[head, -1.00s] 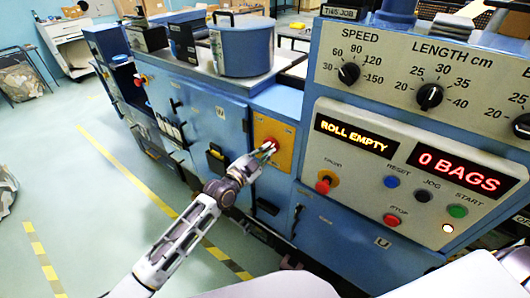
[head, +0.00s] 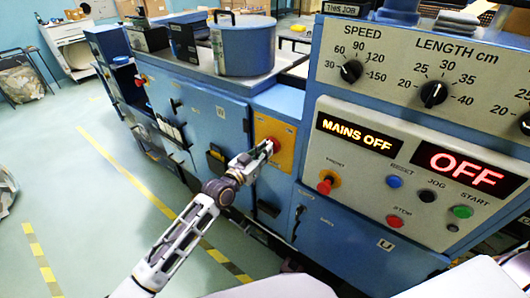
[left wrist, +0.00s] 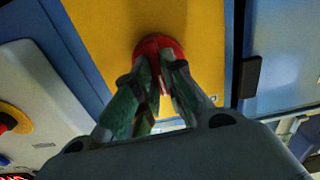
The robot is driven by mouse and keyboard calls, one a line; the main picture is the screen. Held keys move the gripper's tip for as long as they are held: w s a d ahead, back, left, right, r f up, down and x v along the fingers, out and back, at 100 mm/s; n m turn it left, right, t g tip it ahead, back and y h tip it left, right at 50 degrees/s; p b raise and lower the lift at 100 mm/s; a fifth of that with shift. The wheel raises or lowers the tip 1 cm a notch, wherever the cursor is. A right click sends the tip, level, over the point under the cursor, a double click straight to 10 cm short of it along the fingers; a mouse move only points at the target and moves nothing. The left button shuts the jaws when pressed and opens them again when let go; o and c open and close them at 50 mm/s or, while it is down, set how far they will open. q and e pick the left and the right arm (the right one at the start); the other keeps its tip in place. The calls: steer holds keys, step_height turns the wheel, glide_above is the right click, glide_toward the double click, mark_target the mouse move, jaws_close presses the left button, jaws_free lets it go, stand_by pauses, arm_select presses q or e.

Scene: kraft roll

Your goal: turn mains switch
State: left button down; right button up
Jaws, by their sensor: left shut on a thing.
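The mains switch is a red knob (left wrist: 159,46) on a yellow plate (head: 273,135) on the blue machine's front. My left gripper (head: 267,149) is at the plate with its fingers around the knob. In the left wrist view my left gripper (left wrist: 160,75) is shut on the red knob, and its fingers hide part of it. The upper display (head: 357,134) reads MAINS OFF and the larger display (head: 470,169) reads OFF. My right gripper is not in view.
The control panel (head: 420,205) to the right carries a red knob (head: 325,185), a blue button (head: 394,181), a green button (head: 462,211) and a red button (head: 394,221). A blue drum (head: 243,50) stands on the machine top. Green floor (head: 90,190) with yellow tape is clear at left.

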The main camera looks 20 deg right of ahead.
arm_select(q)
steer(key=shift+w+a+f+n+b, duration=0.1)
steer(key=shift+n, duration=1.35)
steer(key=shift+d+f+n+b, duration=0.1)
steer(key=shift+n+b, duration=0.05)
steer(key=shift+n, duration=1.35)
steer(key=shift+w+a+n+b, duration=0.1)
steer(key=shift+n, duration=1.35)
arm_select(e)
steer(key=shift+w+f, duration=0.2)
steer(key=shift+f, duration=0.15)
arm_select(q)
steer(key=c, duration=1.5)
jaws_free()
steer(key=v, duration=1.2)
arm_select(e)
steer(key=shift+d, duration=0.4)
arm_select(q)
steer(key=shift+s, duration=0.1)
steer(key=shift+m, duration=0.3)
